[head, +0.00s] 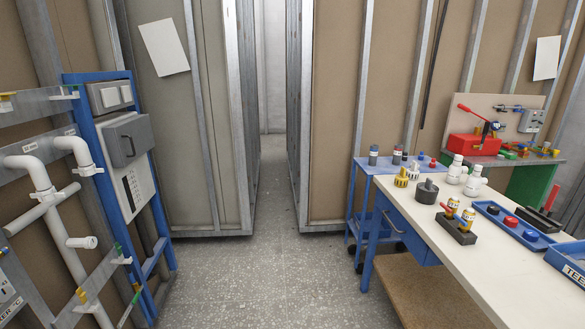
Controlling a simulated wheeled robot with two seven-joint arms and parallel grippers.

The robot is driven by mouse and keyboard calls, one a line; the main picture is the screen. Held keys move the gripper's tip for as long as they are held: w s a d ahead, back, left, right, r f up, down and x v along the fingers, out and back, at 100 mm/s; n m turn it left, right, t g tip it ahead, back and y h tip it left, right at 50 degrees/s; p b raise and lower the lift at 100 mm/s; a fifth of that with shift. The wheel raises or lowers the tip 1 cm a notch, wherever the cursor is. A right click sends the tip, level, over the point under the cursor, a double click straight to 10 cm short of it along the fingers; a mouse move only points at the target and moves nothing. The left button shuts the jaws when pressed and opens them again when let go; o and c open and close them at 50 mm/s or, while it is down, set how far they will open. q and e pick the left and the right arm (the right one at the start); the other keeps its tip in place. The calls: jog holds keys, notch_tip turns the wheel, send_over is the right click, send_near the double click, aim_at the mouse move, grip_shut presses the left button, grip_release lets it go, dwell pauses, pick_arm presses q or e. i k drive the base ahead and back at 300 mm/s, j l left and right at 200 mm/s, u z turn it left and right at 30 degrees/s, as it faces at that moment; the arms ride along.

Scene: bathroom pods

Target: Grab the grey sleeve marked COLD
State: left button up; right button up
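I cannot read the word COLD on anything in the head view. A small dark grey cylinder (373,155) stands upright on the blue trolley (364,163) behind the workbench. A similar cylinder with a pale band (397,155) stands to its right. Their markings are too small to read, so I cannot tell whether either is the sleeve. Neither of my grippers is in view.
The white-topped workbench (480,285) at right holds white bottles (474,181), a dark grey fitting (427,191), a black block (456,230) and blue trays (514,224). A blue frame with white pipes (62,232) stands at left. The grey floor (262,270) between is clear.

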aim_at(374, 148)
jog(key=i+z, duration=0.15)
jog(key=i, duration=0.4)
jog(key=i+j+z, duration=0.2)
jog(key=i, duration=0.3)
jog(key=i+j+z, duration=0.15)
jog(key=i, duration=0.35)
jog(key=i+j+z, duration=0.15)
jog(key=i+j, duration=0.15)
jog(key=i, duration=0.2)
jog(key=i+j+z, duration=0.2)
jog(key=i+j, duration=0.15)
jog(key=i, duration=0.15)
jog(key=i+j+z, duration=0.45)
jog(key=z, duration=0.15)
jog(key=i+j+z, duration=0.15)
jog(key=j+z, duration=0.2)
jog(key=i+j+z, duration=0.1)
jog(key=j+z, duration=0.2)
jog(key=j, duration=0.2)
jog(key=j+z, duration=0.3)
jog(key=i+j+z, duration=0.1)
jog(key=j+z, duration=0.2)
jog(key=j, duration=0.25)
jog(key=k+j+z, duration=0.1)
jog(key=j+z, duration=0.2)
jog(key=j, duration=0.5)
